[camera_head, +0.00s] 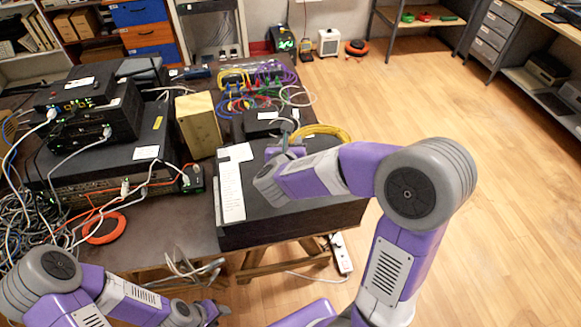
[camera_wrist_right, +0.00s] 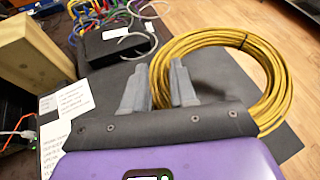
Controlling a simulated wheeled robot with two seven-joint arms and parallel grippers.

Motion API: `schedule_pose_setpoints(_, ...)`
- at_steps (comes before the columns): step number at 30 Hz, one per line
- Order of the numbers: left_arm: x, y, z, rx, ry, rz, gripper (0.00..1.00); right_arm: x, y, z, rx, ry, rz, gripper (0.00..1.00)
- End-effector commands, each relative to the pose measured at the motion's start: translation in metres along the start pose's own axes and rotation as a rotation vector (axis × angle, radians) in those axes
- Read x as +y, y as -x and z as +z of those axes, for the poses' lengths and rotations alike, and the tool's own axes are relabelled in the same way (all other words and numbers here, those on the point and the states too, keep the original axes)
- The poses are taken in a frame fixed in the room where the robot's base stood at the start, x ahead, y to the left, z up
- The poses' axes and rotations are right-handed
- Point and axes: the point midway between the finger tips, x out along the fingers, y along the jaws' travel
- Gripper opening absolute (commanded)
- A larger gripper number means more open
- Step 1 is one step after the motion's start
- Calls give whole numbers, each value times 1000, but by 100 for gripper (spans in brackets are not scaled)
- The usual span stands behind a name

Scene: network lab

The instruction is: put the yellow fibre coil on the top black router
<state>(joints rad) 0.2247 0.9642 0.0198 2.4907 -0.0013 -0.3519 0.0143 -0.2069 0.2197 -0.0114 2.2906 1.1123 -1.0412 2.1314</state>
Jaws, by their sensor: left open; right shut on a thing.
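The yellow fibre coil (camera_head: 335,131) is a ring of thin yellow cable, at the far end of the large black case. It also shows in the right wrist view (camera_wrist_right: 276,85), beside and behind the fingers. My right gripper (camera_head: 286,141) is shut on the coil's left edge (camera_wrist_right: 158,84); the exact contact is partly hidden. My left gripper (camera_head: 221,309) is open and empty, low in front of the table. A black router (camera_head: 78,92) with a white label tops the stack at the left, on another black unit (camera_head: 98,122).
The large black case (camera_head: 290,229) bears a white paper sheet (camera_head: 231,188) and a small black box (camera_head: 268,122). A wooden block (camera_head: 198,125) stands between it and the stack. Loose cables (camera_head: 30,235) and an orange coil (camera_head: 104,228) lie at the left.

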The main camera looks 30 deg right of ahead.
Motion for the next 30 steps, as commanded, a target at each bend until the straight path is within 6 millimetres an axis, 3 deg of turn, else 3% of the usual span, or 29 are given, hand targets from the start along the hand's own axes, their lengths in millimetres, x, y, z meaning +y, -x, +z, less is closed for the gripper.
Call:
schedule_pose_setpoints(3, -3, -8, 0, 0, 0, 0, 43, 3, -9, -21, 1, 3, 0, 0)
schedule_pose_setpoints(8, -4, -10, 0, 0, 0, 0, 43, 5, -13, -30, 0, 1, 0, 0)
schedule_pose_setpoints(15, -8, -20, -1, 0, 0, 0, 43, 10, -26, -60, 1, 3, 1, 0)
schedule_pose_setpoints(22, -7, -20, -1, 0, 0, 0, 43, 10, -26, -61, 0, -1, 2, 0)
schedule_pose_setpoints(23, -7, -20, -1, 0, 0, 0, 43, 10, -26, -61, 1, -1, 2, 31)
schedule_pose_setpoints(27, -7, -20, -1, 0, 0, 0, 43, 10, -26, -61, 0, 0, 2, 52)
schedule_pose_setpoints(30, -7, -20, -1, 0, 0, 0, 43, 10, -26, -61, 0, 0, 2, 54)
